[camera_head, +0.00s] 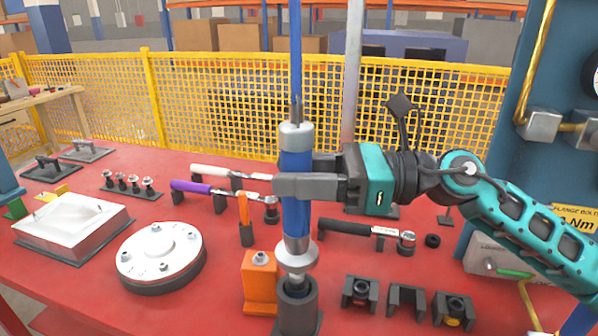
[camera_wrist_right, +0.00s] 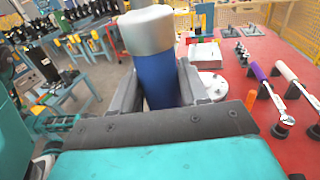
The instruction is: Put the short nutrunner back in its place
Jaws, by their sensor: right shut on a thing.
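The short nutrunner (camera_head: 296,222) is a blue upright cylinder with a silver cap on top and a silver collar below. My right gripper (camera_head: 282,186) comes in from the right and is shut on its blue body. In the right wrist view, the nutrunner (camera_wrist_right: 160,82) stands between the two fingers with its silver cap uppermost. Its silver nose is at the mouth of a dark cylindrical holder (camera_head: 297,312) at the table's front. I cannot tell how far the nose is inside. My left gripper is not in view.
An orange block (camera_head: 260,284) stands just left of the holder. Dark brackets (camera_head: 407,300) stand to its right. Torque wrenches with white, purple (camera_head: 200,188) and black (camera_head: 343,227) handles lie behind. A round silver flange (camera_head: 160,252) is on the red table's left.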

